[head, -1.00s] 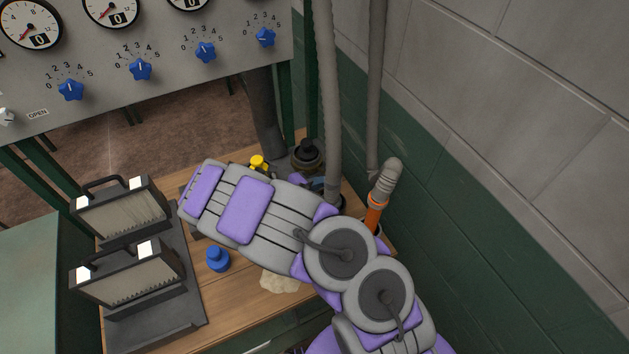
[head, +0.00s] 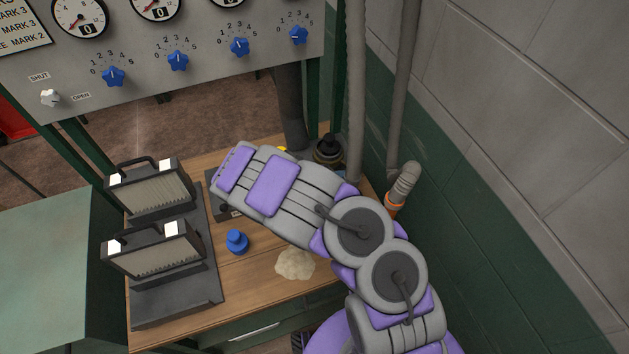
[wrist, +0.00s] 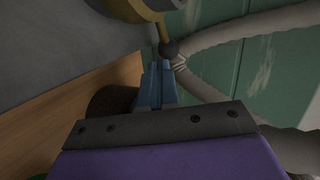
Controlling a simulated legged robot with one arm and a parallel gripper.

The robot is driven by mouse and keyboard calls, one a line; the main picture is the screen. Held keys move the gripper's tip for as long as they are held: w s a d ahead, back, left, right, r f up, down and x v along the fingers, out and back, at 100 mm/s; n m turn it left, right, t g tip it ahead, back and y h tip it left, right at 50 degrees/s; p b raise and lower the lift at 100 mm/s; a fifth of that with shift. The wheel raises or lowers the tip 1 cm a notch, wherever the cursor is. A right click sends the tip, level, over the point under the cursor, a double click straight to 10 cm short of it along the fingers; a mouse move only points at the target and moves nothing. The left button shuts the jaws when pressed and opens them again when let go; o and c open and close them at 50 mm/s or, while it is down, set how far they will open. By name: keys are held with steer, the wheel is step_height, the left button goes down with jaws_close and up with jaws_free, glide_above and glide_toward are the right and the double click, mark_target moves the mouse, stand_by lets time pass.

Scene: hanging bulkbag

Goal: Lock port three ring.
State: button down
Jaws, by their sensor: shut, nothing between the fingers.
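My gripper (wrist: 158,85) shows in the wrist view as two blue fingers closed together, with nothing between them. Their tips are just beside a dark ball knob (wrist: 169,49), and I cannot tell whether they touch it. The knob sits on a short yellowish rod that runs up to a rounded yellow and grey part (wrist: 135,8), cut off by the top edge. I cannot tell whether this is the port three ring. In the head view my arm covers the gripper and this spot; only a sliver of yellow (head: 282,149) shows behind it.
A grey hose (wrist: 255,25) curves close to the right of the fingers. In the head view, a hose with an orange collar (head: 394,199) stands by the green wall. A blue knob (head: 237,241), a pale lump (head: 296,264) and two filter-like units (head: 153,249) are on the wooden bench.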

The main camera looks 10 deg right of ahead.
steer(key=p+v, duration=0.3)
steer(key=v, duration=1.3)
steer(key=shift+a, duration=0.3)
steer(key=s+d+r+m+g+y, duration=0.1)
steer(key=s+d+r+m+g, duration=0.3)
steer(key=s+d+r+m, duration=0.5)
steer(key=s+d+r+m+g+y, duration=0.2)
steer(key=s+d+r+m+g, duration=0.15)
steer(key=d+r+m, duration=0.7)
steer(key=s+a+r+m+y+b, duration=0.1)
steer(key=s+a+m+y, duration=0.3)
steer(key=s+m, duration=0.6)
steer(key=s+a+r+m+y+b, duration=0.1)
steer(key=s+a+m+y, duration=0.4)
steer(key=s+m, duration=0.5)
steer(key=shift+r+m, duration=0.15)
steer(key=shift+m, duration=0.5)
steer(key=c, duration=1.8)
jaws_free()
steer(key=shift+a, duration=0.1)
